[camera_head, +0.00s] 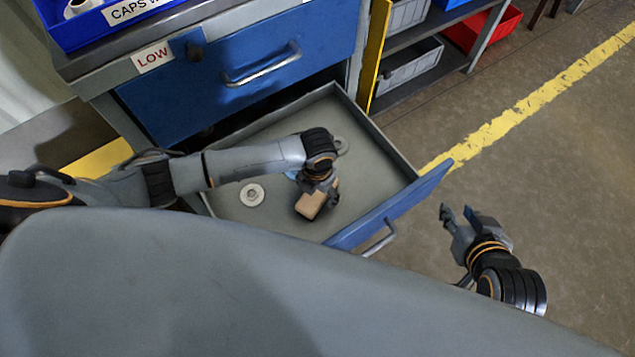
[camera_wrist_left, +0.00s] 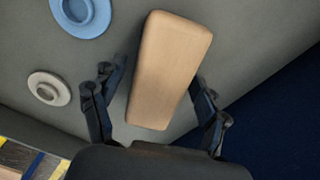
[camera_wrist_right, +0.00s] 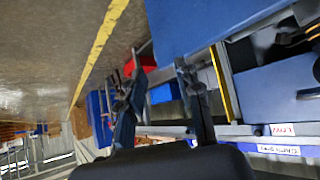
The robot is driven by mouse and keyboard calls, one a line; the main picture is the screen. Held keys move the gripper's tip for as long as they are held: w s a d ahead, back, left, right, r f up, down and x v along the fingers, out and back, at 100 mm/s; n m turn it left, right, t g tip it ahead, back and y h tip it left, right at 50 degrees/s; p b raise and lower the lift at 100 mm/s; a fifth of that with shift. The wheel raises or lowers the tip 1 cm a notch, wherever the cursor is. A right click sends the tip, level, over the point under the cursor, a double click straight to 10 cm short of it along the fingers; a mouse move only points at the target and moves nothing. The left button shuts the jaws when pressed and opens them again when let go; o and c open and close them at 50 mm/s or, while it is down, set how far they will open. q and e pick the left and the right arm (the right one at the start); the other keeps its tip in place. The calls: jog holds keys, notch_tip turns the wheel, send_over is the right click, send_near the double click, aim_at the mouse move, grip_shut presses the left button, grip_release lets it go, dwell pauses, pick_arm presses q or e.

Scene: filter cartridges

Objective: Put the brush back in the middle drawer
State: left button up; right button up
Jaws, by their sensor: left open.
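The brush, seen as a tan block (camera_head: 311,205), lies in the open drawer (camera_head: 400,177) of the blue cabinet, near its front. In the left wrist view the brush (camera_wrist_left: 170,70) sits between my left fingers, with gaps beside it; I cannot tell whether it rests on the drawer floor. My left gripper (camera_head: 316,190) is open over the brush, inside the drawer; its fingers (camera_wrist_left: 155,100) are spread. My right gripper (camera_head: 458,214) is open and empty, outside the drawer to the right. It also shows in the right wrist view (camera_wrist_right: 162,88).
A pale round cap (camera_head: 252,195) and a blue cap (camera_wrist_left: 80,14) lie in the drawer. A shut blue drawer (camera_head: 245,85) labelled LOW is above. A blue bin (camera_head: 75,32) stands on top. Shelves with grey bins (camera_head: 408,68) stand behind. The floor right is clear.

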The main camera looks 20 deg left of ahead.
pick_arm(q)
notch_tip(320, 180, up, 6)
jog(key=shift+r+p, duration=0.15)
jog(key=shift+p, duration=0.95)
notch_tip(320, 180, up, 4)
jog(key=shift+r+p, duration=0.25)
jog(key=shift+p, duration=0.5)
jog(key=s+d+r+n+t+h, duration=0.3)
jog(key=s+d+n, duration=0.35)
jog(key=n, duration=0.85)
jog(key=s+a+r+n+y, duration=0.1)
jog(key=s+a+r+n, duration=0.1)
jog(key=a+n, duration=0.5)
jog(key=s+a+r+n+y, duration=0.1)
jog(key=s+a+n, duration=0.4)
jog(key=n, duration=1)
jog(key=a, duration=0.3)
jog(key=shift+s+a+r+t+y, duration=0.15)
jog(key=shift+r+t+y, duration=0.15)
jog(key=shift+r+y, duration=0.1)
pick_arm(e)
jog(key=s+d+f+g+h, duration=0.1)
jog(key=s+g, duration=0.4)
jog(key=s, duration=0.5)
jog(key=shift+d+f+g, duration=0.3)
jog(key=shift+d+f, duration=0.15)
jog(key=shift+d, duration=0.65)
